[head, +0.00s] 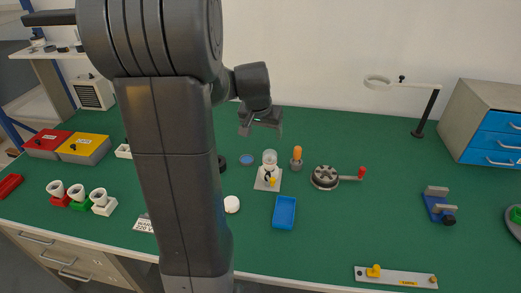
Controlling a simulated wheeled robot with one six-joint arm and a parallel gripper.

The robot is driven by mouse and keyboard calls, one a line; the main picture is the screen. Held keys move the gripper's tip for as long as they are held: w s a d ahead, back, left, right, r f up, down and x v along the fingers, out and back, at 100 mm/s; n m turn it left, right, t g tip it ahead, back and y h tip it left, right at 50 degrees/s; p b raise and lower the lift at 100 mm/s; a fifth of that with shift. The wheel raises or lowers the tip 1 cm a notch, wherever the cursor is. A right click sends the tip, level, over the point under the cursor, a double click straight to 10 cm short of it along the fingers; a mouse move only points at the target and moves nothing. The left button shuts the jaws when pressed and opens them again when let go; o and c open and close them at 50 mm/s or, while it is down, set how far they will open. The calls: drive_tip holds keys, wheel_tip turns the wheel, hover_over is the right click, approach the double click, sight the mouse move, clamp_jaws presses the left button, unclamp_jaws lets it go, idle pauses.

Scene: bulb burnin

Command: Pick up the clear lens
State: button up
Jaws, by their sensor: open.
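My gripper (261,130) is open and hangs above the green bench, just right of my arm's upright link. Nothing shows between its fingers. Below it, a small bluish disc (247,159) lies flat on the bench; it may be the clear lens, but it is too small to tell. Slightly to the right, a pale, glassy rounded piece (270,157) sits upright on a white fixture (261,186) with a yellow knob. I cannot tell which of these two is the lens. My gripper is apart from both.
An orange-handled tool (297,157), a dark round device with a red-knobbed crank (325,177), a blue tray (285,212) and a white round cap (232,204) stand nearby. A ring-headed stand (424,115) is at back right. My arm hides part of the bench's left side.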

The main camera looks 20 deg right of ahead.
drive_tip(key=shift+s+d+p+x, duration=0.15)
drive_tip(key=shift+p+x, duration=0.25)
drive_tip(key=shift+x, duration=2.6)
drive_tip(key=shift+s+d+p+x, duration=0.1)
drive_tip(key=shift+p+x, duration=0.25)
drive_tip(key=shift+x, duration=3.4)
drive_tip(key=c, duration=1)
wheel_tip(320, 180, up, 10)
wheel_tip(320, 180, up, 5)
drive_tip(key=p, duration=0.2)
hover_over(270, 154)
drive_tip(key=shift+a+f, duration=0.1)
drive_tip(key=shift+f, duration=0.1)
